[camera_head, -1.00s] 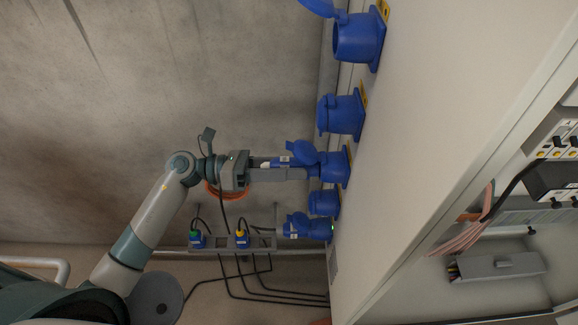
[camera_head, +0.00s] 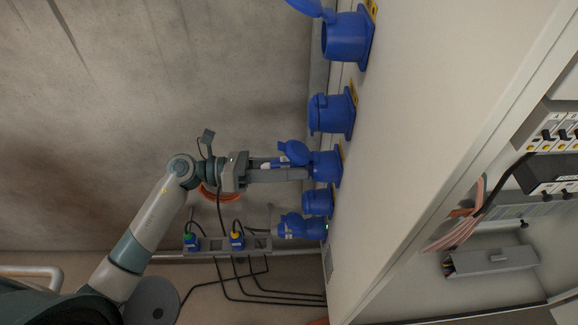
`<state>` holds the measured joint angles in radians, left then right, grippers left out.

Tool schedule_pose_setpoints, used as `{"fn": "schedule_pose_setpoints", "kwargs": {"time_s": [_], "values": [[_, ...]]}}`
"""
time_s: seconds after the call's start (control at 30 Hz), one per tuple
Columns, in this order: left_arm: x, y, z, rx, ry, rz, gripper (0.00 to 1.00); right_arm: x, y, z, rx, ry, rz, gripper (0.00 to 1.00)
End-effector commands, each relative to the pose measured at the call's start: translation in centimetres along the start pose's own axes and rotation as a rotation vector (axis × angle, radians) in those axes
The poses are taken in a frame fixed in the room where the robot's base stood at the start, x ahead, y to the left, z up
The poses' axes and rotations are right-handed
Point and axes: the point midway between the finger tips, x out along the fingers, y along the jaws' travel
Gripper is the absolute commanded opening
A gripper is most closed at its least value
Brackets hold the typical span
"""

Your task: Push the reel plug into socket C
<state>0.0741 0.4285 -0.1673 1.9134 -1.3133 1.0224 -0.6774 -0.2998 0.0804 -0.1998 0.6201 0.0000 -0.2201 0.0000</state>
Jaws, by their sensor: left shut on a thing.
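My left gripper (camera_head: 300,174) is shut on the reel plug (camera_head: 272,164), a small blue and white piece showing above the grey fingers. The fingers point right, and their tips are at the mouth of a blue socket (camera_head: 327,168) on the cabinet wall. That socket's lid (camera_head: 294,153) is open, above the fingertips. The fingers hide most of the plug and the mouth, so I cannot tell whether the plug is inside. The socket letters are too small to read, so I cannot tell which is C. My right gripper is not in view.
The pale cabinet (camera_head: 410,130) carries several other blue sockets, among them an open-lidded one (camera_head: 345,38) at the top and a closed one (camera_head: 331,113) below it. A grey rack (camera_head: 215,245) with plugs and hanging black cables stands below my gripper. An orange reel part (camera_head: 208,193) shows behind the wrist.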

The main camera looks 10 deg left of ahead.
Motion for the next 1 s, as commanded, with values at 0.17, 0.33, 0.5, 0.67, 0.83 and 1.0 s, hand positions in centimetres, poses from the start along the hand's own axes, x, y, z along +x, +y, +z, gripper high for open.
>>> {"fn": "schedule_pose_setpoints", "kwargs": {"time_s": [0.17,0.33,0.5,0.67,0.83,1.0], "values": [[0.32,-0.02,0.03,0.000,-0.001,-0.001,0.15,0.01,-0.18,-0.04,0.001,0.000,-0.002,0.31],[0.61,-0.02,0.05,0.000,-0.001,0.000,0.15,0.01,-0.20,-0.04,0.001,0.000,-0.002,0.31],[0.89,-0.03,0.08,0.000,-0.003,-0.001,0.15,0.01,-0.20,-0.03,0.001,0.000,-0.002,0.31],[0.92,-0.03,0.08,0.000,-0.002,-0.001,0.63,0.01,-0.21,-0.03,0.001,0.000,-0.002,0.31],[0.88,-0.01,0.05,0.000,-0.001,0.000,0.63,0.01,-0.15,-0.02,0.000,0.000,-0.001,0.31],[0.70,0.05,-0.07,0.000,0.000,0.001,0.63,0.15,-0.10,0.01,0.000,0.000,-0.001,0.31]]}}
